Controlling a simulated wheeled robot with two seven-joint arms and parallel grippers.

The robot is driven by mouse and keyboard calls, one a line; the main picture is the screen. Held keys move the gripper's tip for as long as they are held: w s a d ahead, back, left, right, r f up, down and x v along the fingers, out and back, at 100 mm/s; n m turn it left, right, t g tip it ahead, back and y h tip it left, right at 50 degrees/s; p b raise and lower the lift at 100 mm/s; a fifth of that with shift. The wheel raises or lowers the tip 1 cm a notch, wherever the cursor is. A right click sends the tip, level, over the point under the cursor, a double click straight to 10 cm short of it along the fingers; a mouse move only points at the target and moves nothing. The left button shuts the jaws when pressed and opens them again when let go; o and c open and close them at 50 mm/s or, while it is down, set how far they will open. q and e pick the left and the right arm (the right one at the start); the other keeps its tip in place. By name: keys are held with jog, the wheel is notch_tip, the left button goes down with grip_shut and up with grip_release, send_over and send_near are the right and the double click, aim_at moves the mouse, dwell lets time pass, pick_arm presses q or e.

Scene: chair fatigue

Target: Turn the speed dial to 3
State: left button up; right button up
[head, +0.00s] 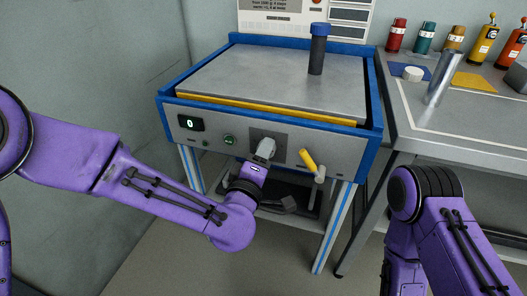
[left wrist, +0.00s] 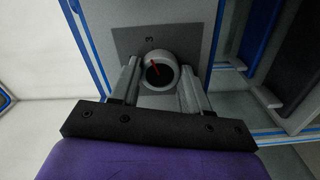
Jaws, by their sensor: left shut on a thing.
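The speed dial (left wrist: 160,74) is a round light-grey knob with a dark face and a red pointer line. It sits on a dark square plate (left wrist: 123,40) on the machine's front panel. In the left wrist view the pointer leans up and slightly left, roughly toward a small numeral that looks like 3 (left wrist: 149,40). My left gripper (head: 265,150) is at the plate in the head view and hides the dial there. In the left wrist view its two fingers stand on either side of the dial, shut on it. My right gripper is not visible; only its arm shows.
A digital display (head: 190,122) reads 0. A dark post with a blue cap (head: 319,50) stands on the machine top. A side bench (head: 460,115) stands right.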

pick_arm(q)
jog(key=shift+m, duration=0.6)
jog(key=o, duration=1.1)
jog(key=shift+c, duration=0.2)
jog(key=shift+s, duration=0.1)
jog(key=p+v, duration=0.3)
jog(key=v, duration=0.7)
jog(key=shift+a, duration=0.15)
jog(key=shift+s, duration=0.15)
